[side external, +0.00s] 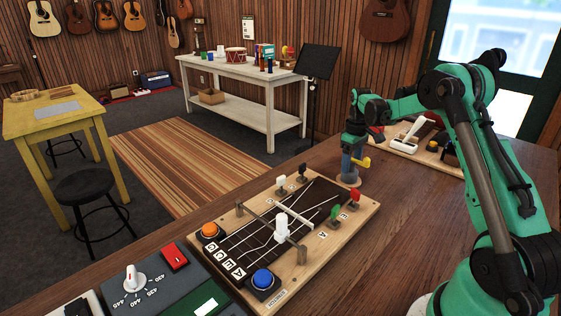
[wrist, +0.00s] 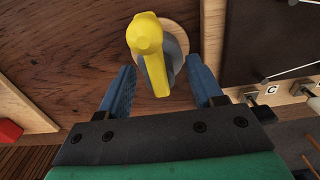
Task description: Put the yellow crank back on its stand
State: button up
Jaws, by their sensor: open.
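The yellow crank (side external: 362,162) shows just beside the blue fingers of my gripper (side external: 353,158) in the side view. In the wrist view, the crank (wrist: 147,38) has a rounded top and an arm pointing down between my open fingers (wrist: 160,75); I see no finger closed on it. A grey stand (wrist: 174,52) on a round wooden base (wrist: 181,30) is partly hidden behind the crank. The round base (side external: 352,182) also shows on the table below my gripper. I cannot tell whether the crank touches the stand.
A wooden board (side external: 315,258) with strings, pegs and buttons lies in front and left of the stand. Another board (side external: 397,152) with a white lever is behind my gripper to the right. The brown table (side external: 420,235) is clear at the front right.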

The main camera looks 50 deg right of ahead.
notch_tip(320, 180, up, 12)
jog(key=a+r+t+h, duration=0.1)
jog(key=a+r+t, duration=0.2)
jog(key=a, duration=1)
jog(key=s+a+f+t, duration=0.2)
jog(key=s+a, duration=0.2)
jog(key=a, duration=0.3)
jog(key=s+a+f+t+y, duration=0.1)
jog(key=s+a+f+t, duration=0.1)
jog(key=a, duration=0.4)
jog(key=shift+s+a+f, duration=0.35)
jog(key=shift+s+f, duration=0.2)
jog(key=shift+s, duration=0.6)
jog(key=shift+c, duration=0.3)
